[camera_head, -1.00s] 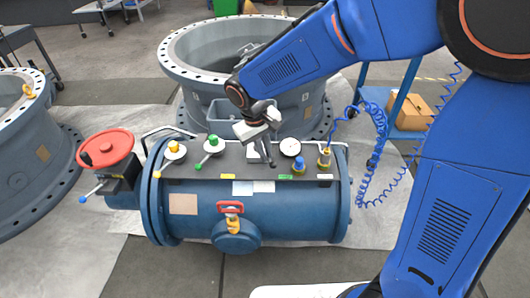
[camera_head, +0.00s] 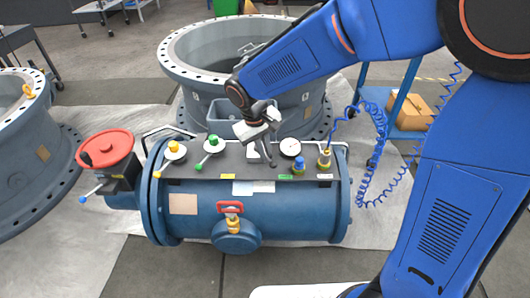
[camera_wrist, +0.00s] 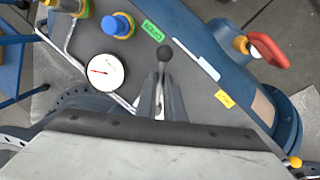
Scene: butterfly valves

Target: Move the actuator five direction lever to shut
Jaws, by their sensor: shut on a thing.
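The direction lever with a black ball knob (camera_wrist: 165,52) stands on the dark top plate of the blue actuator (camera_head: 262,212). My gripper (camera_head: 267,157) is over the middle of that plate, between the green-knobbed lever and the gauge. In the wrist view the two fingers of my gripper (camera_wrist: 160,88) are closed around the lever just below its ball, and the ball sticks out past the fingertips. The lever's base is hidden behind the fingers. A green label (camera_wrist: 153,31) and a yellow label (camera_wrist: 225,98) lie on the plate on either side of the lever; their text is too small to read.
A white gauge (camera_head: 290,148), a blue knob (camera_head: 299,165) and a brass fitting (camera_head: 325,158) stand right of my gripper. Green (camera_head: 212,141) and yellow (camera_head: 173,148) knobbed levers stand left. A red handwheel (camera_head: 106,148) is farther left, and a red-handled valve (camera_head: 230,207) is in front.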

